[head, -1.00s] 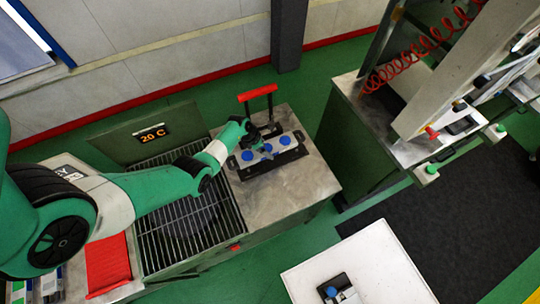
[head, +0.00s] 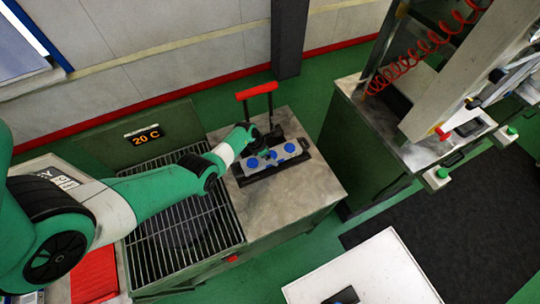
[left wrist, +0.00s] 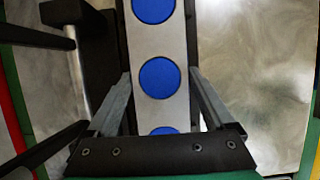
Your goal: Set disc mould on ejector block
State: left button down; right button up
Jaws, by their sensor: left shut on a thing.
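The disc mould (head: 283,153) is a light grey metal bar with blue round discs along it. It is at the black ejector block (head: 262,174), which has a red-topped lever (head: 257,90) behind it, on the metal table. My left gripper (left wrist: 160,78) is shut on the mould, with one finger along each long side. In the left wrist view the grey mould (left wrist: 143,108) runs lengthwise between the fingers, with a black part of the block (left wrist: 100,45) to its left. Whether the mould rests fully on the block cannot be told. My right gripper is not in view.
A metal grate (head: 170,236) with a "20 C" display (head: 142,134) lies left of the block. The metal tabletop (head: 305,190) is clear in front of it. A machine with a red coiled hose (head: 425,45) stands right. A white table (head: 370,270) is at the bottom.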

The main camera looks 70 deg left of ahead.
pick_arm(q)
jog(key=shift+f, duration=0.25)
grip_release()
jog(key=shift+f, duration=0.1)
jog(key=p+v, duration=1)
jog(key=v, duration=0.2)
jog(key=shift+r, duration=0.45)
